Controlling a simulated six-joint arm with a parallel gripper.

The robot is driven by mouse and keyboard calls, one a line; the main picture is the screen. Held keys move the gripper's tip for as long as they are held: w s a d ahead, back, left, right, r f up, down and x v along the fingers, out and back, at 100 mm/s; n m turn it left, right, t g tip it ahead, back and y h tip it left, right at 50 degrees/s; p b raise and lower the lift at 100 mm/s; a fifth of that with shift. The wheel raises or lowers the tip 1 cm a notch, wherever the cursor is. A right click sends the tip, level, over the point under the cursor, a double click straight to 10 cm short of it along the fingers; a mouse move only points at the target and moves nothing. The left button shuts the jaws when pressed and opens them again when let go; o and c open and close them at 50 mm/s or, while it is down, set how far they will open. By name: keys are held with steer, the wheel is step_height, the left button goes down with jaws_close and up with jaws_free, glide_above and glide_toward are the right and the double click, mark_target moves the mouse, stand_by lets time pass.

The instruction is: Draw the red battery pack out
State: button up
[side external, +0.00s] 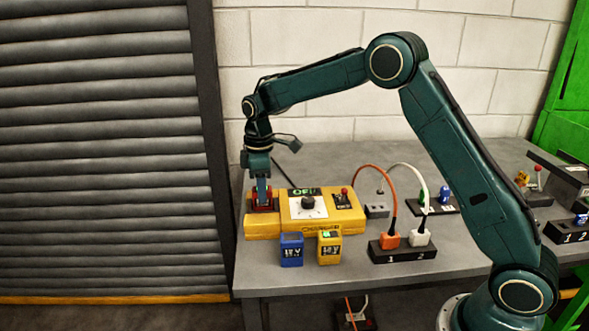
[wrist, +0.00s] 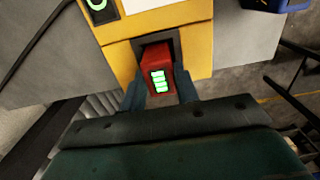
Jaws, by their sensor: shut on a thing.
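The red battery pack (wrist: 155,59) has a lit green charge display and sits in a dark slot of the yellow line striper unit (wrist: 197,45). In the side view the red pack (side external: 263,201) shows at the left end of the yellow unit (side external: 293,222). My gripper (wrist: 160,92) is shut on the red pack, one finger on each side of it. In the side view my gripper (side external: 262,190) points down at the pack from above. How deep the pack sits in the slot is hidden.
A blue pack (side external: 291,250) and a yellow pack (side external: 329,247) stand in front of the unit. A black two-place socket block (side external: 403,252) with orange and white plugs is to their right. The table's front edge (side external: 400,279) is close. A shutter stands left.

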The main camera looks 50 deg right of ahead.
steer(key=shift+r, duration=0.55)
stand_by(0.4)
steer(key=shift+r, duration=2.2)
